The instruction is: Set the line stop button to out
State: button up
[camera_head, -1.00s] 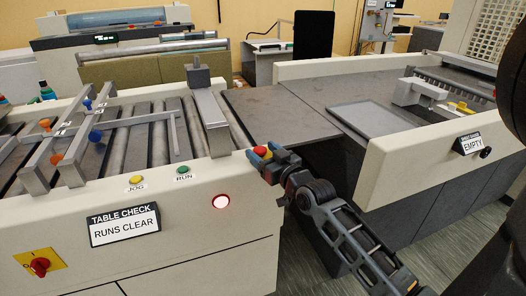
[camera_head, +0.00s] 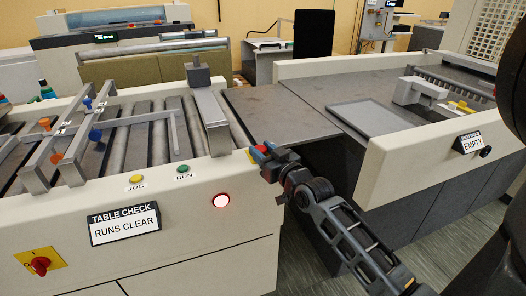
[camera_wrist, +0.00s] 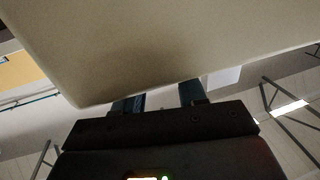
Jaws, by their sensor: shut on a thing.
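The line stop button (camera_head: 261,149) is red on a yellow base at the right end of the cream table's front panel in the head view. Only slivers of red and yellow show, as my gripper (camera_head: 263,155) covers the rest. My gripper's fingers are around the button and shut on it. In the wrist view the fingers (camera_wrist: 160,100) stand apart and run behind the edge of a large pale panel, so the tips and the button are hidden. I cannot tell whether the button is in or out.
A red lamp (camera_head: 221,200) glows on the cream panel. The green RUN button (camera_head: 183,169), yellow JOG button (camera_head: 136,178), "RUNS CLEAR" sign (camera_head: 124,223) and red rotary switch (camera_head: 40,264) lie to the left. A second cream table (camera_head: 415,179) stands at right, across a gap.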

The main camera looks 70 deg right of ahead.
grip_shut()
jog(key=shift+r+p, duration=0.4)
jog(key=shift+r, duration=0.25)
jog(key=o, duration=1.1)
grip_release()
jog(key=shift+o, duration=0.2)
jog(key=b+v, duration=0.1)
jog(key=v, duration=0.7)
